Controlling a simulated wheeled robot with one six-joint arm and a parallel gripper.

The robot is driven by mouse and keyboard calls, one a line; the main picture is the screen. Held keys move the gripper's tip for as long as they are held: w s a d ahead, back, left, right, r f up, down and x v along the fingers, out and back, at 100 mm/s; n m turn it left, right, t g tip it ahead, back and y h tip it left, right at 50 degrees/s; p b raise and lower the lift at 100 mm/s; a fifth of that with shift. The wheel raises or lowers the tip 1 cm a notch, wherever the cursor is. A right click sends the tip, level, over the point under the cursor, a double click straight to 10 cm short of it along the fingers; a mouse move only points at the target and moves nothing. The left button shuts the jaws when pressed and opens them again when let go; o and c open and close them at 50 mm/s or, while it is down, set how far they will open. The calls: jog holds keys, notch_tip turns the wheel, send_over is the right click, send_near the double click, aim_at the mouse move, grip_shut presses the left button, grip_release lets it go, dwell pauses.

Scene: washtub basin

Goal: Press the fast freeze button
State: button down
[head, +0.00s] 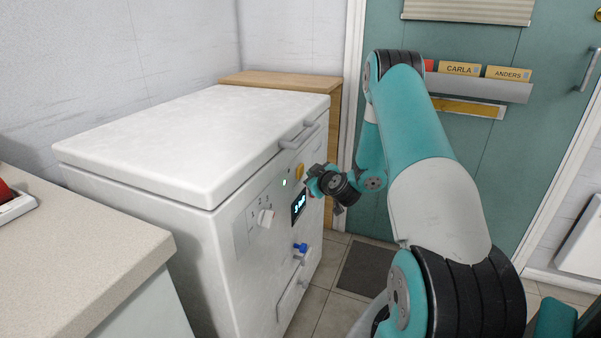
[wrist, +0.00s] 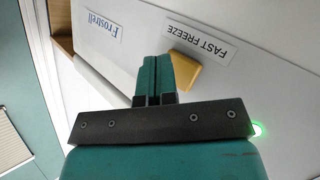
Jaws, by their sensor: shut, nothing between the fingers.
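The white chest freezer (head: 190,140) stands at the left in the head view, with its lid closed. The fast freeze button (head: 299,172) is a yellow-orange shape on its front panel. In the wrist view the button (wrist: 186,70) sits beside a "FAST FREEZE" label (wrist: 200,45). My gripper (wrist: 153,65) is shut and empty, its fingertips close beside the button in the picture and partly in front of it. I cannot tell whether they touch. In the head view my gripper (head: 312,182) is at the freezer's front, just beside the button.
A green light (wrist: 258,129) glows near my gripper. A counter (head: 75,245) stands at the left, a teal door (head: 480,150) behind.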

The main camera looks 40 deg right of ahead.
dwell(0.3)
jog(key=shift+w+a, duration=0.2)
jog(key=shift+w, duration=0.35)
dwell(0.4)
jog(key=shift+f, duration=0.1)
jog(key=shift+s+d+b, duration=0.2)
jog(key=shift+s+b, duration=0.35)
jog(key=shift+b, duration=0.3)
